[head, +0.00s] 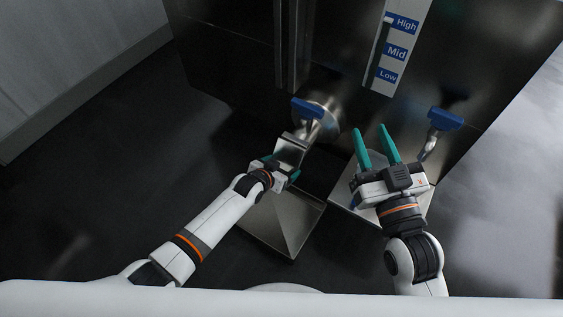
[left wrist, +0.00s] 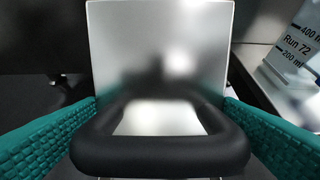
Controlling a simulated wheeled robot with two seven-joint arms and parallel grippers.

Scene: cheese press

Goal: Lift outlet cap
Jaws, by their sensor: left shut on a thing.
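The outlet cap, a flat metal plate (head: 291,150), is in front of the outlet pipe below the left blue-handled valve (head: 307,108). In the left wrist view, the plate (left wrist: 160,45) carries a black loop handle (left wrist: 160,150). My left gripper (head: 280,168) is shut on this handle, with a teal finger at each side of it. Whether the plate still touches the outlet cannot be told. My right gripper (head: 377,146) is open and empty, its teal fingers spread and pointing towards the machine.
A metal tray (head: 285,238) lies below my left gripper. A paler tray (head: 343,193) is partly hidden under my right gripper. A second blue valve handle (head: 445,119) is at right. A High/Mid/Low scale (head: 397,52) is above. A container marked "Run 72" (left wrist: 290,62) shows at right in the left wrist view.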

